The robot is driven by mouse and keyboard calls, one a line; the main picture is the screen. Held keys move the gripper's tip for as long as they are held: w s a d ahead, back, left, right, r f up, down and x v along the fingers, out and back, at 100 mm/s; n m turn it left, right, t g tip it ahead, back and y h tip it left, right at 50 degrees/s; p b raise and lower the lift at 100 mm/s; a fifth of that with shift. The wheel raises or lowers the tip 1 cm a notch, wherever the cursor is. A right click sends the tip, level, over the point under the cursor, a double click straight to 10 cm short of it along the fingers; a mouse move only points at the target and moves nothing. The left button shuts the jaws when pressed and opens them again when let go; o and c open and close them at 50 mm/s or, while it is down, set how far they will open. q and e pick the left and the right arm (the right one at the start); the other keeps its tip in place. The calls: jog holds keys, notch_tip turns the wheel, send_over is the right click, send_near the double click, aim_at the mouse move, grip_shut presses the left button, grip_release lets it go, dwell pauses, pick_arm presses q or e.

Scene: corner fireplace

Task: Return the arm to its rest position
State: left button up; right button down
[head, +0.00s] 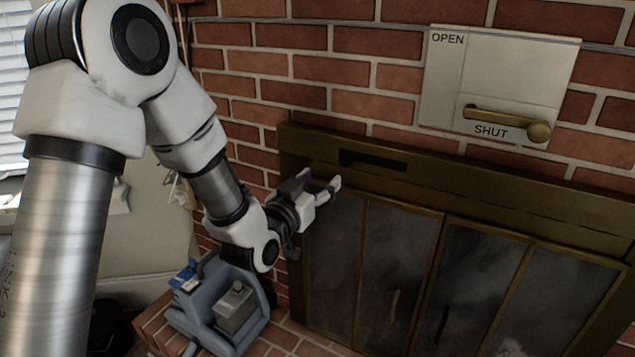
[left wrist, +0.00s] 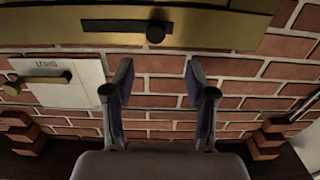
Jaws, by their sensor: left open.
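My left arm comes in from the left in the head view, bent at the elbow and reaching down to the fireplace. My left gripper (head: 319,184) is open, with nothing between its fingers. It is in front of the upper left part of the brass fireplace frame (head: 480,197), near the dark slot (head: 373,161). I cannot tell whether it touches the frame. In the left wrist view the open fingers (left wrist: 160,82) show against brick, with the brass frame and a dark knob (left wrist: 156,33) beyond them. My right gripper is not in view.
A white plate (head: 445,95) marked OPEN and SHUT is on the brick wall, its brass lever (head: 500,119) beside SHUT. The glass fireplace doors (head: 400,265) look closed. A blue-grey caddy (head: 205,305) stands on the brick hearth below my arm.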

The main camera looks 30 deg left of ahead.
pick_arm(q)
jog(key=shift+s+f, duration=0.1)
jog(key=shift+s, duration=0.1)
dwell(0.3)
jog(key=s+d+f+g+p, duration=0.1)
jog(key=s+f+g+p, duration=0.35)
jog(key=f, duration=0.65)
jog(key=s+d+f+g+p, duration=0.1)
jog(key=s+f+g+p, duration=0.3)
jog(key=f, duration=0.7)
jog(key=s+f+g, duration=0.5)
jog(key=s, duration=0.8)
jog(key=s+f+g+p, duration=0.1)
jog(key=s+f+g, duration=0.3)
jog(key=s, duration=0.8)
notch_tip(320, 180, down, 2)
jog(key=shift+s+d+f+n+g, duration=0.2)
jog(key=shift+s+d+n+g, duration=0.1)
jog(key=shift+s+n+g, duration=0.1)
jog(key=shift+w+y, duration=0.1)
jog(key=shift+y, duration=0.2)
